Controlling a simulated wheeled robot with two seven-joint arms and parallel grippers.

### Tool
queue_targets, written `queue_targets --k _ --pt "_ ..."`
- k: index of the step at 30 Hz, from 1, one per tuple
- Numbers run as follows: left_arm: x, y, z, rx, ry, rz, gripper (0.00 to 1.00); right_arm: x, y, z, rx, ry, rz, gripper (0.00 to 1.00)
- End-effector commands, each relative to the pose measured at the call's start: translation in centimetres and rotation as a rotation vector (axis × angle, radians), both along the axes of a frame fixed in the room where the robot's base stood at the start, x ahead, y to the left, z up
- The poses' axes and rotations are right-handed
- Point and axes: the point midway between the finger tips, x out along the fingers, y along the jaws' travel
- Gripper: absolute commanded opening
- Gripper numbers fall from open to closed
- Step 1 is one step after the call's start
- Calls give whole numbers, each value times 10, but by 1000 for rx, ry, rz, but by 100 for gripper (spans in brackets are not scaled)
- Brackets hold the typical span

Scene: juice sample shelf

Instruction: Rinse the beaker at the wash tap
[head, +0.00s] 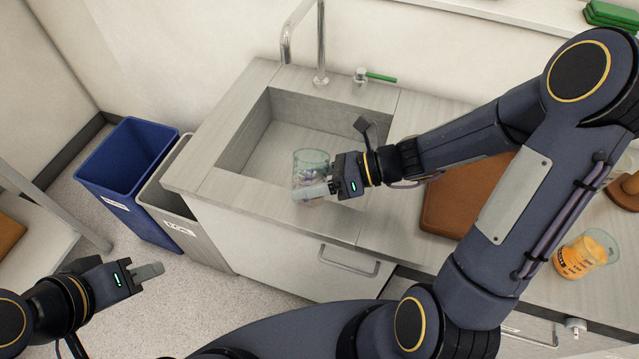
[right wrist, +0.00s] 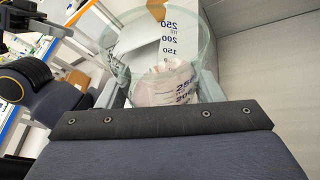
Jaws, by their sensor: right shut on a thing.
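A clear glass beaker (head: 311,163) is held by my right gripper (head: 322,188) at the front edge of the sink (head: 256,125). In the right wrist view the beaker (right wrist: 207,50) fills the space between the fingers, its open rim and blue volume marks showing. It looks empty of juice; any residue is hard to tell. The metal wash tap (head: 320,50) rises behind the sink, with a green lever (head: 381,77) on a valve beside it.
A beaker of orange juice (head: 586,253) stands on the counter at right. A brown board (head: 450,203) lies behind my right arm. A blue bin (head: 125,165) and a grey bin (head: 168,205) stand left of the sink cabinet. The sink basin is clear.

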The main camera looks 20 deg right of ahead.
Motion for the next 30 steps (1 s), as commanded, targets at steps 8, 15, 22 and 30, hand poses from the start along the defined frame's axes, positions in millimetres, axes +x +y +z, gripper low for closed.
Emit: queue_targets --k 8,15,22,30 --pt "0 0 20 0 0 0 33 9 -5 11 62 125 0 28" --pt "0 0 19 0 0 0 33 10 -5 6 104 208 0 28" --pt "0 0 18 0 0 0 33 11 -5 5 116 235 0 28" --pt "0 0 18 0 0 0 33 11 -5 4 133 268 0 28"
